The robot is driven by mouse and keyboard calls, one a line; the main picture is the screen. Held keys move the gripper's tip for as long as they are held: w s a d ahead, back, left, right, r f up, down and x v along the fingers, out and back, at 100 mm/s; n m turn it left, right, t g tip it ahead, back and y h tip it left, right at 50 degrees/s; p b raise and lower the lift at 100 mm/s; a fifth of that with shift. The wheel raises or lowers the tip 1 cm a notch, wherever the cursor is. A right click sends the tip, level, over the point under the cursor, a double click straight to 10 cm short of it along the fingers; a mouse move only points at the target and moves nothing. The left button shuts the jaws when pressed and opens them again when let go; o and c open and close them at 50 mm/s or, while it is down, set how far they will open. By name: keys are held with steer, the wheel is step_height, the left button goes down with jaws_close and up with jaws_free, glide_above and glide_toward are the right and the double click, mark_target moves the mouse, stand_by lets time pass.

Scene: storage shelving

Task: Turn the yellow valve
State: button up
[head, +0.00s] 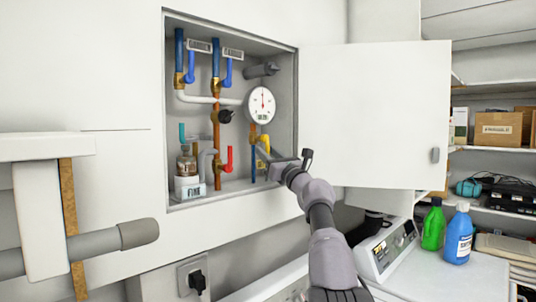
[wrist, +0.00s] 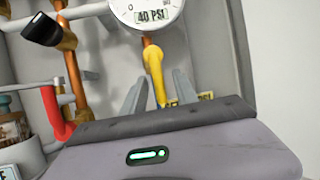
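The yellow valve handle (head: 265,142) is in the recessed wall cabinet, on a pipe below the round white gauge (head: 261,103). In the wrist view, the yellow valve (wrist: 155,68) hangs down from a copper pipe, slightly tilted. My gripper (head: 270,157) reaches into the cabinet at the lower right. In the wrist view, the two grey fingers of my gripper (wrist: 160,82) stand apart, one on each side of the yellow handle's lower part, with visible gaps. My gripper's body hides what lies below the handle.
A red valve (head: 228,160) and a glass bottle (head: 187,160) are left of the yellow valve. Blue valves (head: 227,72) sit higher up. The cabinet door (head: 375,115) is open to the right. Green (head: 433,225) and blue (head: 458,235) bottles stand outside, lower right.

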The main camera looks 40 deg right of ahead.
steer(key=b+v, duration=1)
steer(key=v, duration=0.7)
steer(key=shift+s+b, duration=0.2)
steer(key=shift+b, duration=0.2)
steer(key=s+a+f+m+g+h, duration=0.35)
steer(key=a+f+m, duration=0.25)
steer(key=a+m, duration=0.5)
steer(key=s+a+f+m+g+h, duration=0.2)
steer(key=a+f+m+g, duration=0.35)
steer(key=m, duration=1.05)
steer(key=s+a+f+m+g+y, duration=0.7)
steer(key=s+a+f+m, duration=0.6)
steer(key=s+a+f, duration=1.1)
step_height(320, 180, down, 4)
steer(key=shift+a+r+g+y, duration=0.1)
steer(key=shift+a+g+y, duration=0.3)
steer(key=shift+a+y, duration=0.45)
